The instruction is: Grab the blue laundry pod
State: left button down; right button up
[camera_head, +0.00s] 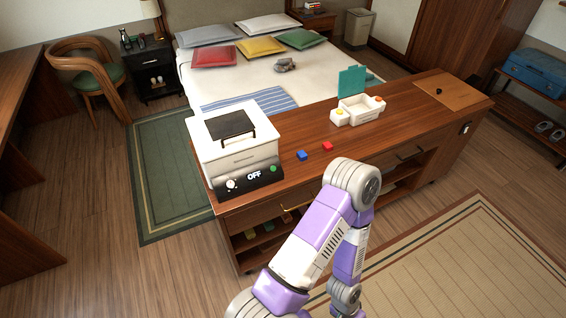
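The blue laundry pod (302,155) is a small blue block shape on the wooden counter (312,127), near its front edge, just right of the white appliance. A similar red pod (328,146) lies a little to its right, apart from it. Nothing covers the blue pod. One of my purple and white arms rises from the bottom of the head view, bends in front of the counter below the pods and folds back down. No fingers of either gripper show.
A white appliance (239,148) with a dark panel reading "OFF" stands at the counter's left end. A white box (357,110) with an open teal lid stands behind and right of the pods. A brown board (447,91) lies at the right end. Counter between appliance and box is mostly clear.

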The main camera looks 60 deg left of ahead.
aim_at(302, 154)
jog(key=u, duration=1.6)
